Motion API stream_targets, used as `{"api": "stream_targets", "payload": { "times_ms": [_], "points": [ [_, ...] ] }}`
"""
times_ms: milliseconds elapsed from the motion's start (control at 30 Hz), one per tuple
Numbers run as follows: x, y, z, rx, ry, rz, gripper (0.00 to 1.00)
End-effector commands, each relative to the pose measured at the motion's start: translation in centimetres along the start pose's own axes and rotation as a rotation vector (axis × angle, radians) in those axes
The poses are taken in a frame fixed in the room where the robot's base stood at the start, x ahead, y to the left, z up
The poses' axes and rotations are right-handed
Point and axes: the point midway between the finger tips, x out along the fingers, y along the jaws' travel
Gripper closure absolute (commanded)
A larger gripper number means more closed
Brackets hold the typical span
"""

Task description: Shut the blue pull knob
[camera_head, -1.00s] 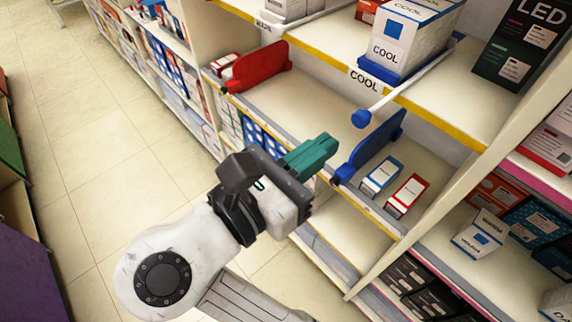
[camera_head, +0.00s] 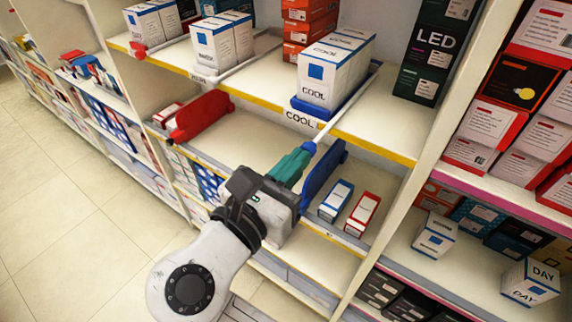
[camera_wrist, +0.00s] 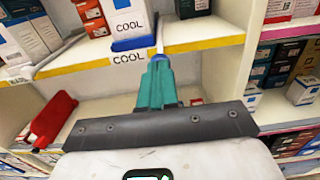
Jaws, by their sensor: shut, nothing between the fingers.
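The blue pull knob (camera_head: 309,147) is at the front end of a white rod (camera_head: 335,118). The rod reaches out past the shelf edge from a blue tray (camera_head: 310,109) holding white COOL boxes (camera_head: 318,82). My gripper (camera_head: 302,152), with teal fingers, is shut and empty. Its fingertips are right at the knob and mostly hide it; I cannot tell if they touch. In the wrist view the fingertips (camera_wrist: 160,62) point at the knob's end of the rod (camera_wrist: 160,38), just in front of the yellow shelf edge.
A blue divider panel (camera_head: 323,172) stands close to the right of my fingers. A red panel (camera_head: 202,116) is to the left on the lower shelf. Small boxes (camera_head: 336,200) lie below right. A white shelf upright (camera_head: 430,130) is further right. The floor (camera_head: 70,210) at left is clear.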

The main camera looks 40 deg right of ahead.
Motion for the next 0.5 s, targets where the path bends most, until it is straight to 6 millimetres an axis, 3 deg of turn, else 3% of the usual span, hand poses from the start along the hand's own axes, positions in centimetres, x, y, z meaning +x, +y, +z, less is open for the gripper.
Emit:
{"api": "stream_targets", "payload": {
  "times_ms": [33, 233, 500],
  "points": [
    [1.2, -0.2, 0.7, -0.004, 0.000, -0.007, 1.00],
    [5.1, -0.1, 0.6, -0.004, 0.000, -0.005, 1.00],
    [7.1, -0.1, 0.0, 0.002, 0.003, -0.002, 1.00]
  ]
}}
